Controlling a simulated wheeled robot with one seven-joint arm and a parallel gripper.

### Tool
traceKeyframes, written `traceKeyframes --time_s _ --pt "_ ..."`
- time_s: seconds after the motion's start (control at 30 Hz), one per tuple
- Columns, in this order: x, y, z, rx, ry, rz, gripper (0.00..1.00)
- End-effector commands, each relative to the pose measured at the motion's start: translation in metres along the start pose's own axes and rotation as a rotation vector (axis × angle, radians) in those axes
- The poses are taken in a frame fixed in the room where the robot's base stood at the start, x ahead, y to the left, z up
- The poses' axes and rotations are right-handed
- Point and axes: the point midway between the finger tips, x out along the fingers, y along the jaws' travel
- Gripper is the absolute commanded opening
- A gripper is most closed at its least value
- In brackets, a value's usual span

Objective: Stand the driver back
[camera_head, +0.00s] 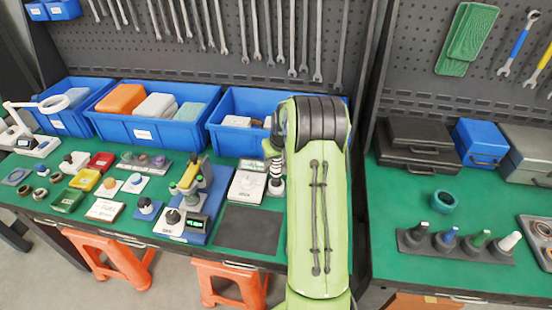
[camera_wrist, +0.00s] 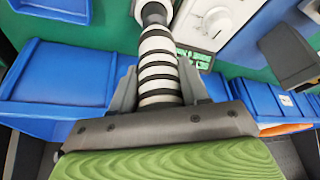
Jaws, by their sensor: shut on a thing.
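The driver (camera_wrist: 157,62), with a white-and-black banded body and a dark grey end, is between the fingers of my gripper (camera_wrist: 158,88) in the wrist view. The gripper is shut on it. In the head view the driver (camera_head: 276,187) shows as a small banded piece beside my green arm, near the white dial device. The arm hides most of my gripper there. Whether the driver's lower end touches the bench cannot be told.
The white dial device (camera_head: 248,184) is just left of the driver; a dark mat (camera_head: 247,229) lies in front. Blue bins (camera_head: 158,130) line the back. On the right bench, a dark rack (camera_head: 455,252) holds several upright pieces with coloured tops, near a teal ring (camera_head: 444,202).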

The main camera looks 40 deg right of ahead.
Motion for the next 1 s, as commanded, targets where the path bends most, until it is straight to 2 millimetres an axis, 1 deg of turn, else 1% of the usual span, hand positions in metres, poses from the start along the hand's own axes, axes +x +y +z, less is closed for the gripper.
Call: traceKeyframes --time_s 0.27,0.7,1.0 --pt "-0.001 0.000 -0.001 0.000 0.003 0.001 0.03" --pt "0.011 0.001 0.003 0.000 0.003 0.002 0.03" --pt "0.010 0.001 0.003 0.000 0.003 0.002 0.03"
